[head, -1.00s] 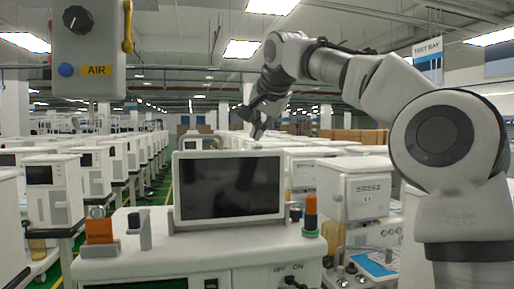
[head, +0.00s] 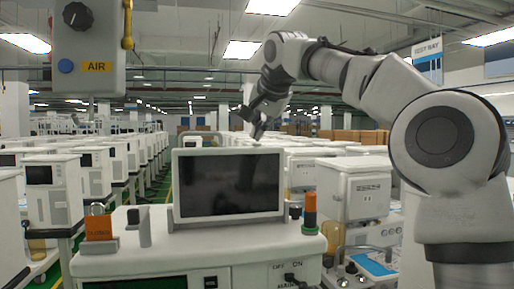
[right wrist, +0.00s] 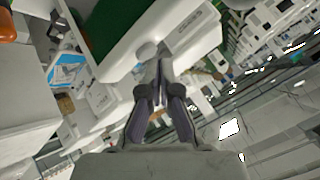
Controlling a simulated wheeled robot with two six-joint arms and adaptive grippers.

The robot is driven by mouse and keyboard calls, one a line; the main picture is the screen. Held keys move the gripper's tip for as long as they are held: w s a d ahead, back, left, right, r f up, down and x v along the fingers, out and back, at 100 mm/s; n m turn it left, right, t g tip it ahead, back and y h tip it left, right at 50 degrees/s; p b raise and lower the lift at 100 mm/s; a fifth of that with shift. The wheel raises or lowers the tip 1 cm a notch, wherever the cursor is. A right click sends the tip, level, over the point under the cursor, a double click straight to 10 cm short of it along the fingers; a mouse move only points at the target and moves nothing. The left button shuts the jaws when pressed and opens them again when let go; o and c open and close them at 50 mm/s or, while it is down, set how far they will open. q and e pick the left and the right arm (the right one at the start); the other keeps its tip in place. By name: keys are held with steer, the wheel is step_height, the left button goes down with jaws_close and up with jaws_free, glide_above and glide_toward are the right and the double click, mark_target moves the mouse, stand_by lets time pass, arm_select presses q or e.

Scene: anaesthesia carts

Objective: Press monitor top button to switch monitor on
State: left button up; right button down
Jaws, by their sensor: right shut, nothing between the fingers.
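The monitor (head: 228,185) stands upright on top of a white cart (head: 200,246), with a light frame and a dark, blank screen. I cannot make out a button on its top edge. My right gripper (head: 258,134) reaches in from the right and points down above the right part of the monitor's top edge. In the head view a small gap shows between its tips and the frame. Its fingers are together and empty, and they also show in the right wrist view (right wrist: 160,62). My left gripper is not in view.
An orange block (head: 99,226) and an orange-topped cylinder (head: 310,210) stand on the cart, left and right of the monitor. An OFF/ON switch (head: 291,279) is on its front. A grey AIR panel (head: 88,50) hangs at upper left. Other white carts fill the background.

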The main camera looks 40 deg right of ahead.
steer(key=shift+f+b, duration=0.45)
steer(key=shift+f, duration=0.1)
stand_by(0.6)
steer(key=shift+r+p, duration=0.95)
steer(key=shift+p, duration=0.05)
steer(key=shift+w, duration=0.1)
steer(key=shift+r+p, duration=0.45)
step_height(320, 180, up, 4)
steer(key=p, duration=0.4)
steer(key=shift+r, duration=0.1)
